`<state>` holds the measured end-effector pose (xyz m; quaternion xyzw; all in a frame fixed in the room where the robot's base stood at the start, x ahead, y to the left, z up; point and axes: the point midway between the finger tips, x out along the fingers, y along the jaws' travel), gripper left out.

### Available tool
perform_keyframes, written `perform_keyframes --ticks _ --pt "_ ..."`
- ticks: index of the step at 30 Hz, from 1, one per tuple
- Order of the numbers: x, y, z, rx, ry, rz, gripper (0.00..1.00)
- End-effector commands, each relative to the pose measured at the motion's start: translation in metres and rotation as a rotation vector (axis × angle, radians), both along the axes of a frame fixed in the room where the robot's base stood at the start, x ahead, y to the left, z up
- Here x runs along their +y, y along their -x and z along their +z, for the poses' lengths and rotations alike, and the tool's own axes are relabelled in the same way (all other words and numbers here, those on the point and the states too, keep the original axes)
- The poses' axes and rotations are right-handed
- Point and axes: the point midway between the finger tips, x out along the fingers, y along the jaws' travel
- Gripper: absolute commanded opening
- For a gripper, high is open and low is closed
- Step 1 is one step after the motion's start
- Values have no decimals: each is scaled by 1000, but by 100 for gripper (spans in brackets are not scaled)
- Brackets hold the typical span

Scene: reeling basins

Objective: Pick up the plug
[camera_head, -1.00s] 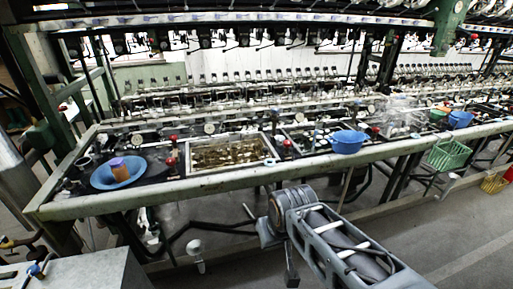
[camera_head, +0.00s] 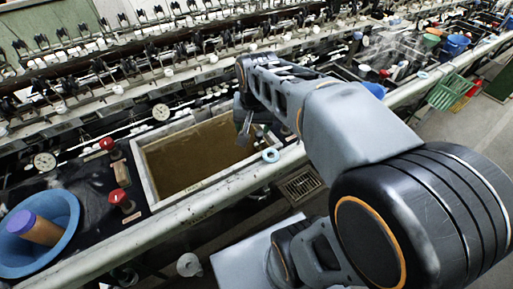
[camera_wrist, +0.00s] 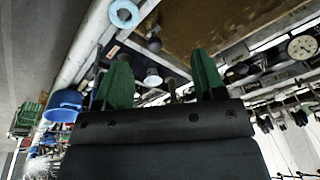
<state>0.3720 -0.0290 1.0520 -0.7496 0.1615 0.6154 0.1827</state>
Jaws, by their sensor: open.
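My gripper (camera_head: 250,130) hangs over the right end of a basin of brown water, just inside the front rail. In the wrist view my gripper (camera_wrist: 162,70) has its two green fingers well apart. A small grey conical piece (camera_wrist: 152,77) and a thin upright peg (camera_wrist: 171,88) show in the gap between the fingers, beyond or below them. Either may be the plug; I cannot tell which. Nothing is visibly clamped. In the head view, my arm and gripper hide that corner.
The basin (camera_head: 149,178) has a pale rim. Red-topped knobs (camera_head: 119,197) stand left of the basin. A blue bowl (camera_head: 62,207) holds a purple-topped brown cup (camera_head: 35,226).

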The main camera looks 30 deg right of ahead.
Motion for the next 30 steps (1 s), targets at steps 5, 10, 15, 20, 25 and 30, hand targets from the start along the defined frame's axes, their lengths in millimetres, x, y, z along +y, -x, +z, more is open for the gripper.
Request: perform_keyframes --ticks 5,10,15,20,25,30 --pt "-34 -50 -23 99 -52 -359 64" --pt "-59 -79 -37 156 -76 -596 64" --pt "-68 -89 -56 181 -82 -694 64" --pt "-68 -90 -85 184 -83 -702 64" --pt "-67 -90 -111 184 -82 -700 64" --pt "-67 -90 -124 180 -83 -699 64"
